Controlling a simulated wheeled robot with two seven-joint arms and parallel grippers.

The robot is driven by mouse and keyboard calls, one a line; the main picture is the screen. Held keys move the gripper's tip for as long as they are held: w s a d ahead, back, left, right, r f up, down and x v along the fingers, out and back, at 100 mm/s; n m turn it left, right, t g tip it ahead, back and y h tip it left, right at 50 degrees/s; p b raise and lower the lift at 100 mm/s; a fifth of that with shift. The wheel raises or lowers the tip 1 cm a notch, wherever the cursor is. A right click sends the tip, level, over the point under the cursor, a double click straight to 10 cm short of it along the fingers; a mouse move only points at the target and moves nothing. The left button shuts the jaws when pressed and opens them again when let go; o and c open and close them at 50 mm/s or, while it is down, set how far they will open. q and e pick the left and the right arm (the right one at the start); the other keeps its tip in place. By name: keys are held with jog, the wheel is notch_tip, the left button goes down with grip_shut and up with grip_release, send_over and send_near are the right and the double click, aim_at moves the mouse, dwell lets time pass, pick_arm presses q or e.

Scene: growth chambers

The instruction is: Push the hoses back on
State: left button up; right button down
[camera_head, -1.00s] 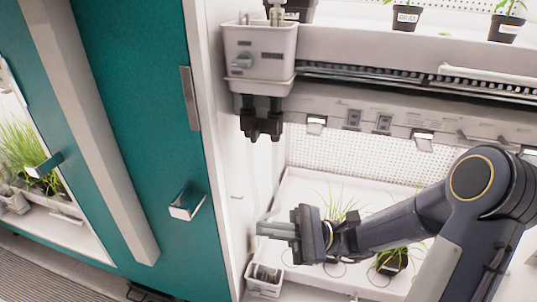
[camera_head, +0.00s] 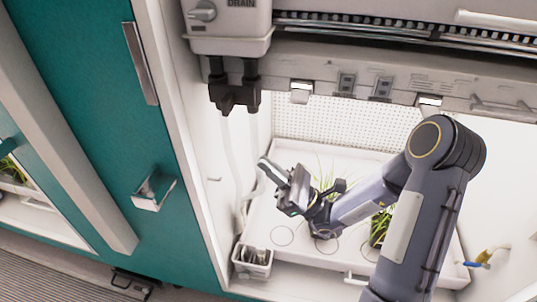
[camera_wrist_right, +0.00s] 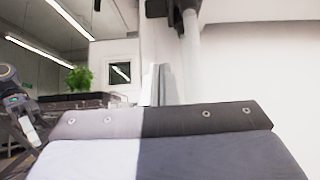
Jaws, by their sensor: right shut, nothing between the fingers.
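A black double fitting (camera_head: 233,92) hangs under the white box marked DRAIN (camera_head: 225,38) in the head view. A pale hose (camera_head: 231,150) runs down below it along the chamber's left wall; another pale line beside it is faint. I cannot tell whether their upper ends are seated in the fitting. My right gripper (camera_head: 270,171) is shut and empty, in front of the tray and right of the hose, pointing up and left. In the right wrist view, its fingers (camera_wrist_right: 160,84) show below a pale upright hose (camera_wrist_right: 190,60) and a dark fitting (camera_wrist_right: 165,8).
A white tray (camera_head: 285,215) with grass plants (camera_head: 380,228) lies on the chamber floor under my right arm. A small white bin (camera_head: 251,272) stands at the front left. The teal door (camera_head: 80,60) is at the left. A yellow valve (camera_head: 490,255) is at the right.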

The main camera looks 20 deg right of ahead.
aim_at(231, 100)
jog(key=w+a+r, duration=0.3)
jog(key=a+r, duration=0.1)
jog(key=r, duration=0.5)
jog(key=shift+a+r, duration=0.35)
jog(key=shift+a, duration=0.05)
notch_tip(231, 100, up, 4)
jog(key=p, duration=0.4)
jog(key=shift+r+p, duration=0.25)
jog(key=shift+p, duration=0.15)
jog(key=shift+f, duration=0.15)
